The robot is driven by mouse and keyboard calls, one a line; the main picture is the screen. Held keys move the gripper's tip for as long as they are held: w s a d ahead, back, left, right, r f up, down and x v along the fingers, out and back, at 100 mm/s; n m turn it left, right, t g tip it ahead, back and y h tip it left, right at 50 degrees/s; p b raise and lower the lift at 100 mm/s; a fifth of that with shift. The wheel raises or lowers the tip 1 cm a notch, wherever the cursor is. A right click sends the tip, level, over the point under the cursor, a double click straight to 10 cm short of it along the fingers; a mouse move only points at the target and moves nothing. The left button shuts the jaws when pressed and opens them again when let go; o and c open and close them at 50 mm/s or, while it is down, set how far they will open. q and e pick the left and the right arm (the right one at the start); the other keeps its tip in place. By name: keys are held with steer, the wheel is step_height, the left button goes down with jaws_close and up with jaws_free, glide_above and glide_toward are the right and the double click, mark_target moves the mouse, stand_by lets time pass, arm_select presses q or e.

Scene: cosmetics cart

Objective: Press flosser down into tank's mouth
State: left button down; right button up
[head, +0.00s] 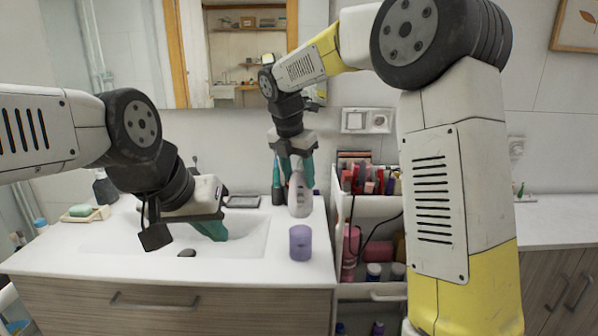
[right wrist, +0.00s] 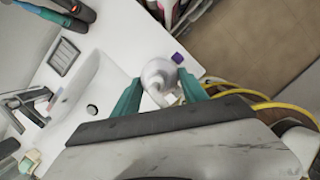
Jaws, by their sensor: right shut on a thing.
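The white-grey flosser (head: 299,193) is upright, between the teal fingers of my right gripper (head: 294,164) near the back right of the counter. My right gripper is shut on it. In the right wrist view the flosser (right wrist: 158,76) sits between the fingertips (right wrist: 160,92). I cannot tell whether its lower end touches the counter. The purple tank (head: 300,243) stands apart on the counter, in front of the flosser, near the right front corner. A small purple patch of it (right wrist: 178,58) shows beside the flosser. My left gripper (head: 212,229) is low over the sink; its finger gap is hidden.
The white sink (head: 248,238) lies left of the tank. Dark and teal upright items (head: 277,185) stand close behind the flosser. A cart (head: 368,205) with several bottles adjoins the counter on the right. A soap dish (head: 86,213) is at the far left. Counter around the tank is clear.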

mark_target(299, 190)
steer(key=shift+f, duration=2.2)
steer(key=shift+f, duration=1.2)
steer(key=o, duration=1.6)
steer(key=shift+c, duration=0.2)
steer(key=v, duration=0.7)
steer(key=shift+r, duration=0.4)
steer(key=shift+s, duration=0.15)
